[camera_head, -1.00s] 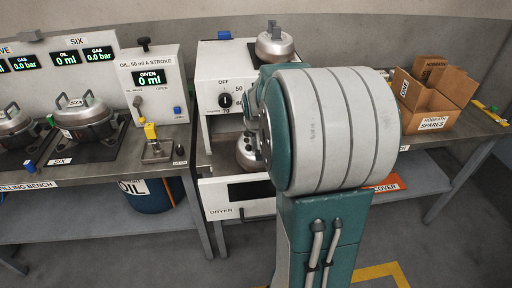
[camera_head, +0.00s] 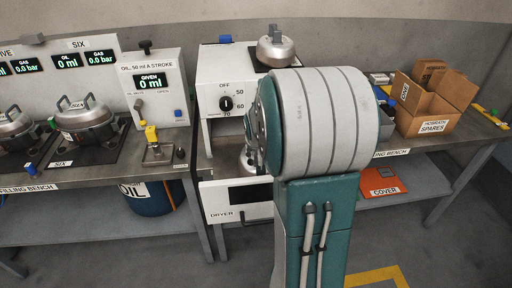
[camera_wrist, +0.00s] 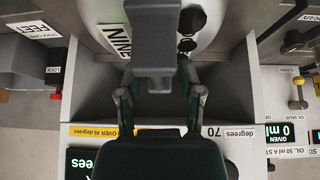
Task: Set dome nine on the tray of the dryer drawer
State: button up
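Dome nine, a silver dome, shows in part in the head view (camera_head: 249,162), low in front of the dryer, half hidden by my arm. In the wrist view the white and silver dome (camera_wrist: 118,42) carries an upside-down NINE label, with black fittings beside it. My gripper (camera_wrist: 153,85) is at the dark grey handle over the dome, finger links on either side; its tips are hidden, but it appears shut on the handle. The dryer drawer (camera_head: 222,214) is under the dome, with a white DRYER front. The tray surface and any contact with the dome are hidden.
The dryer's dial box (camera_head: 222,75) stands above, with another silver dome (camera_head: 277,47) on top. Left are the oil station (camera_head: 153,85) and the dome marked six (camera_head: 84,118). Right are the spares box (camera_head: 428,110) and an orange cover (camera_head: 381,183) on the lower shelf.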

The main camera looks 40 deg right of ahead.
jog(key=shift+s+r, duration=0.15)
jog(key=shift+r, duration=0.25)
jog(key=v, duration=1.1)
jog(key=s+a+r+n+y, duration=0.1)
jog(key=s+a+n+y, duration=0.1)
jog(key=s+a, duration=0.5)
jog(key=s+a+r+n+y, duration=0.1)
jog(key=s+a+n, duration=0.3)
jog(key=a, duration=1.2)
jog(key=s, duration=0.3)
jog(key=shift+s+r+y, duration=0.2)
jog(key=shift+s+y, duration=0.2)
jog(key=shift+a, duration=0.1)
